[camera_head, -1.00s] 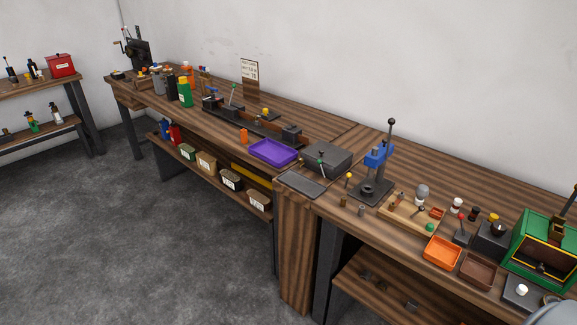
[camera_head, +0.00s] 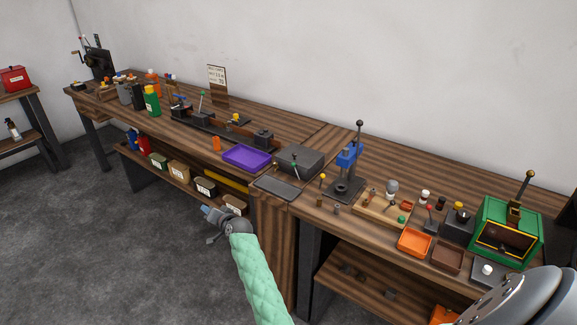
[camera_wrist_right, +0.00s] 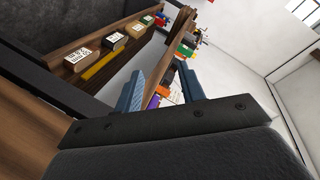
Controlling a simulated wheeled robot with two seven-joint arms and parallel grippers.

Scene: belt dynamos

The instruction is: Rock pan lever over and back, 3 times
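In the head view, several small levers stand on the bench, and I cannot tell for certain which is the pan lever. One with a dark green knob (camera_head: 294,165) stands at the front of a dark grey box (camera_head: 305,155), beside a flat dark plate (camera_head: 277,188). Another lever has a yellow knob (camera_head: 322,177), just right of that plate. My right gripper (camera_head: 209,214) is in front of the bench, left of and apart from both levers. The right wrist view shows its blue fingers (camera_wrist_right: 160,73) spread with nothing gripped. My left gripper is out of view.
A purple tray (camera_head: 246,157) lies left of the plate. A blue-headed press (camera_head: 347,157) stands to the right, then an orange tray (camera_head: 414,242) and a green box (camera_head: 506,222). Labelled bins (camera_head: 205,187) sit on the shelf below the bench. Open floor lies at left.

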